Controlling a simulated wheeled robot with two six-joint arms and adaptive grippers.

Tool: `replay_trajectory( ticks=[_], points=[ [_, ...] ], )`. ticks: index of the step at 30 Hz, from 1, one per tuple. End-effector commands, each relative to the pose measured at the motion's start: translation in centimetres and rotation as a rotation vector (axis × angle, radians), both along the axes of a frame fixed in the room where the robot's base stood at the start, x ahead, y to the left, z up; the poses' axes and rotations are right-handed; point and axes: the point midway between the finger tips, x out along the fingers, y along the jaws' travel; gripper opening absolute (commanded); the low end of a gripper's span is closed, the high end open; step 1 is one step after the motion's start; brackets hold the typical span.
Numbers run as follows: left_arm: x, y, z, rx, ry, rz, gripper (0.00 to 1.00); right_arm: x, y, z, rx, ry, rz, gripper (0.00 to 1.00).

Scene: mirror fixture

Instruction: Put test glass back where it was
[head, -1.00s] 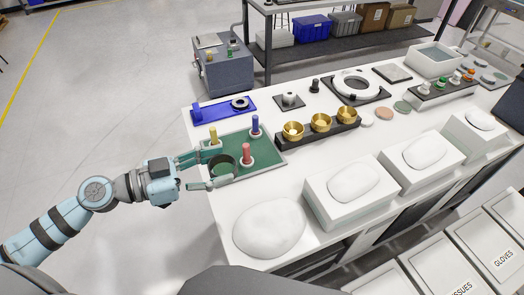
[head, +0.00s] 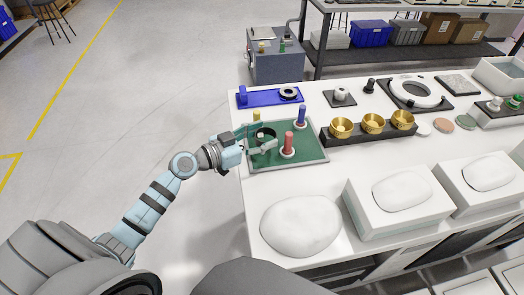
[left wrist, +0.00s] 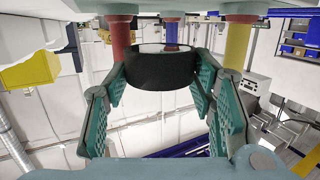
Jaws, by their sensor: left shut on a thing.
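The test glass appears to be a round piece with a thick black rim (head: 265,132), over the green mat tray (head: 306,157) among the pegs. My left gripper (head: 261,140) is shut on it, one finger on each side of the rim. The left wrist view shows the black rim (left wrist: 160,68) between the finger pads, with a light top edge. A red peg (head: 288,144), a blue peg (head: 301,116) and a yellow peg (head: 257,118) stand around it on the tray. The gap between rim and tray is hard to judge. My right gripper is out of view.
A blue plate (head: 265,98) with a dark ring (head: 289,93) lies behind the tray. Brass cups (head: 373,124) on a black stand are to the right. A white mound (head: 300,226) and white boxes (head: 398,197) are in front. Floor left of the table is clear.

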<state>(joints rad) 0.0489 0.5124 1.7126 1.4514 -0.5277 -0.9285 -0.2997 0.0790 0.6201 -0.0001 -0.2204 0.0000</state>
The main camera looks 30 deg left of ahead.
Motion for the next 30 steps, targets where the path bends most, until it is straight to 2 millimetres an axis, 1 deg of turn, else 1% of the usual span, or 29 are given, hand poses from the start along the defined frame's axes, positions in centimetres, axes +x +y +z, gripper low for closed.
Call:
replay_trajectory(
  ticks=[1,3,5,12,17,18,21,30],
  points=[
    [0.0,0.0,-1.3,-0.003,0.003,0.002,0.11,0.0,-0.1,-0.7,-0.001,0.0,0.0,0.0],
    [0.0,0.0,-2.8,-0.003,0.003,0.002,0.11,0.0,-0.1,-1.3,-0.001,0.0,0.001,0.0],
    [0.0,0.0,-3.6,-0.003,0.003,0.002,0.11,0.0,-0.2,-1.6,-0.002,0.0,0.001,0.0],
    [0.0,0.0,-3.6,-0.001,0.0,0.001,0.11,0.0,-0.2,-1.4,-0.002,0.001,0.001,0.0],
    [0.0,0.0,-4.0,0.0,0.0,0.001,0.11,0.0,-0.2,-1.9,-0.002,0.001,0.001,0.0],
    [0.0,0.0,-4.0,0.001,0.001,0.001,0.55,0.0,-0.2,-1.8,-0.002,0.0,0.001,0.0],
    [0.0,0.0,-3.9,0.001,0.001,0.001,0.7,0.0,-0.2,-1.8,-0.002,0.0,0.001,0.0],
    [0.0,0.0,-3.8,0.0,0.001,0.0,0.7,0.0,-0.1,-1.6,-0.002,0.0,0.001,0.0]
  ],
)
